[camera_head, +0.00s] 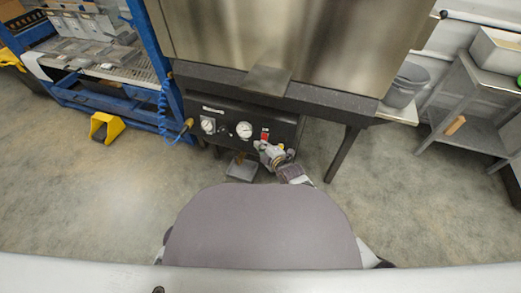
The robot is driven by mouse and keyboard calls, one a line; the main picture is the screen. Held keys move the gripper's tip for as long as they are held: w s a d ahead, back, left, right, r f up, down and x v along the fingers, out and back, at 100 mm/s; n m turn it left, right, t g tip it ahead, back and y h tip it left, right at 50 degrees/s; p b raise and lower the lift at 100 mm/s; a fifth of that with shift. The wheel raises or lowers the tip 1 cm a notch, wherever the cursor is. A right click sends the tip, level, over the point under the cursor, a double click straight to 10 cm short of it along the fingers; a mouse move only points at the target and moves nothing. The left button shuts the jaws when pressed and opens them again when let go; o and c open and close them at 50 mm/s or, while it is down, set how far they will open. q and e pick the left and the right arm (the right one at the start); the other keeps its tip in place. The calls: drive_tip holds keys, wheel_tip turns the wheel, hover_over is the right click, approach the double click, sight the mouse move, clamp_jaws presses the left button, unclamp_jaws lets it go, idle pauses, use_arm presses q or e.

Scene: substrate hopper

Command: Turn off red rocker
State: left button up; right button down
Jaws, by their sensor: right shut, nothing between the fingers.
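The red rocker (265,134) is a small red switch on the black control panel (225,113) under the steel hopper, right of two round white gauges. My right gripper (260,145) is shut and empty, with its tips just below the rocker at the panel's face. I cannot tell whether the tips touch the rocker. Its on or off position is too small to read. My left gripper is not in view.
The steel hopper (290,40) stands above the panel on a dark frame. A blue rack (150,60) with a coiled blue hose is on the left. A yellow pedal (105,127) lies on the floor. A metal table (480,110) and grey bucket (408,84) are on the right.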

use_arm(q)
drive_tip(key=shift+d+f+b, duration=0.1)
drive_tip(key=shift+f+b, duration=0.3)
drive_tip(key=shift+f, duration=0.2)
use_arm(e)
drive_tip(key=shift+w+d+f, duration=0.25)
drive_tip(key=shift+w+f, duration=0.05)
drive_tip(key=shift+w, duration=0.35)
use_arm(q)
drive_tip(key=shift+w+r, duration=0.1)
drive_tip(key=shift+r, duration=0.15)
